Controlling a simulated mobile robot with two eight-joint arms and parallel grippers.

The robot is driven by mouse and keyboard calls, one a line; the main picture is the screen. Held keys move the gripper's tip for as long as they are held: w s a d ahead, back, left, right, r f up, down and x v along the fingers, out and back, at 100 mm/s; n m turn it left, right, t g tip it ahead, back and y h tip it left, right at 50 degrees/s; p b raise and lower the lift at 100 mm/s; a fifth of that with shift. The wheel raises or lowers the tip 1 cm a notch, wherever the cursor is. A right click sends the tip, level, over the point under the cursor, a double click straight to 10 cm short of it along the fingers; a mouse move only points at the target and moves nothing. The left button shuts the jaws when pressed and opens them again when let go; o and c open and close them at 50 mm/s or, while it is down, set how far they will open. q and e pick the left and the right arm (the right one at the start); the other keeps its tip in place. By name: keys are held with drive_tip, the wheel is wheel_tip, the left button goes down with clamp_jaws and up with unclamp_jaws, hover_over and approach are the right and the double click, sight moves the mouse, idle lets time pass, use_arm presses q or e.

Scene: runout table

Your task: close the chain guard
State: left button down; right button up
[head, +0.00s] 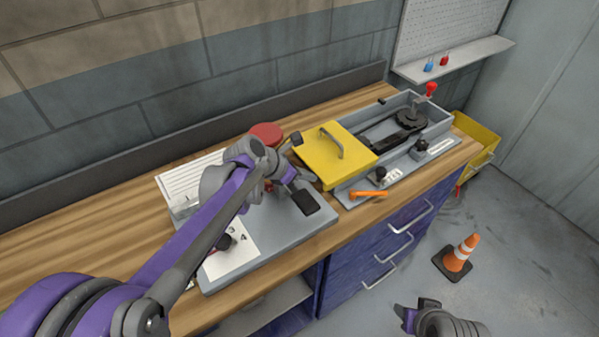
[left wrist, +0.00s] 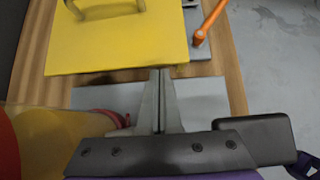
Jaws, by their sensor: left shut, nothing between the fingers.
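In the left wrist view the yellow cover (left wrist: 115,45) fills the upper left. My left gripper (head: 308,177) is shut and empty at the cover's left edge; its fingertips (left wrist: 160,72) point at that edge. Whether they touch it I cannot tell. Part of my right gripper (head: 417,308) shows at the bottom right, away from the bench.
An orange-handled tool (head: 367,194) lies before the cover. Black knobs (head: 381,173) stand on the housing's front ledge. A red round thing (head: 267,133) stands behind my left wrist. A yellow bin (head: 478,137) is beyond the bench's right end; a cone (head: 459,254) stands on the floor.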

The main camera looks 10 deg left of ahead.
sight(368, 151)
use_arm(q)
drive_tip(key=shift+w+d+f, duration=0.15)
drive_tip(key=shift+f, duration=0.05)
drive_tip(key=shift+d, duration=0.1)
drive_tip(key=shift+w+d, duration=0.2)
drive_tip(key=shift+w, duration=0.05)
drive_tip(key=w+d, duration=1.4)
drive_tip(key=shift+w+d, duration=0.15)
drive_tip(key=shift+w, duration=0.05)
drive_tip(key=shift+r, duration=0.1)
